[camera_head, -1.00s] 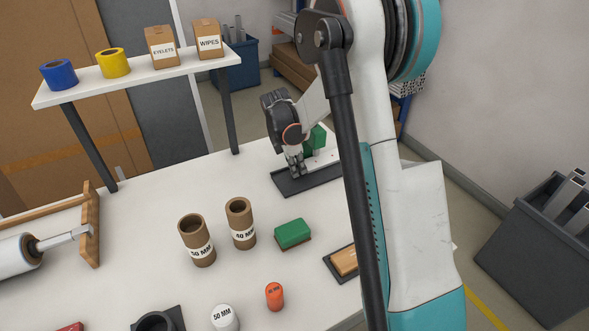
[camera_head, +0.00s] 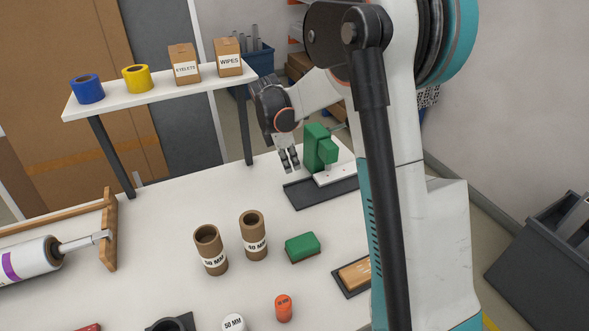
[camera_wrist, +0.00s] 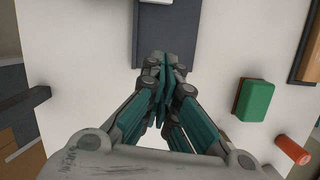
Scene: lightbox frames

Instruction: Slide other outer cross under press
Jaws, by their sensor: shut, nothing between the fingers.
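The green press (camera_head: 316,149) stands on a dark base plate (camera_head: 308,198) at the table's far right edge. A flat white piece (camera_head: 337,173) lies on the plate at the foot of the press; I cannot tell whether it is the cross. My gripper (camera_head: 289,160) is shut and empty, pointing down, left of the press and raised above the table. In the wrist view, my gripper's fingertips (camera_wrist: 167,66) meet over the near end of the dark plate (camera_wrist: 172,38). No cross shape can be made out in either view.
A green-topped block (camera_head: 302,246), two brown cardboard tubes (camera_head: 253,236) and an orange cylinder (camera_head: 283,308) stand nearer on the white table. A raised shelf (camera_head: 150,92) with tape rolls and boxes is at the back left. The table left of the press is clear.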

